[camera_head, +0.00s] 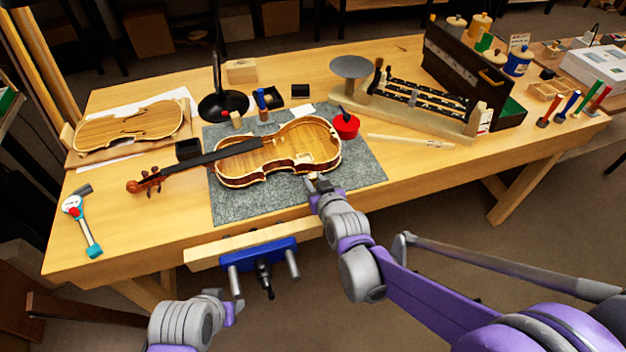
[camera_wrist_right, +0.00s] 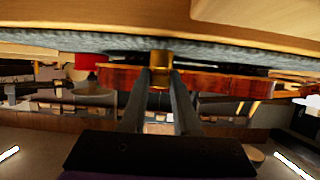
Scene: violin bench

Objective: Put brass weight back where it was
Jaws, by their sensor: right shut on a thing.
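The brass weight (camera_wrist_right: 161,58) shows as a short gold cylinder in the right wrist view, between the two fingertips of my right gripper (camera_wrist_right: 160,74). In the head view my right gripper (camera_head: 318,184) is at the front edge of the grey mat (camera_head: 355,172), just in front of the violin (camera_head: 290,150), and mostly hides the weight. The right gripper is shut on it, at or just above the mat. My left gripper (camera_head: 232,307) is low in front of the bench, away from everything; its fingers are too unclear to read.
A red pot (camera_head: 346,126) stands right of the violin. A scale with a round grey pan (camera_head: 351,67) and a rack of dark strips (camera_head: 425,100) are behind it. A blue vise (camera_head: 258,254) juts from the front edge. The mat's front right is clear.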

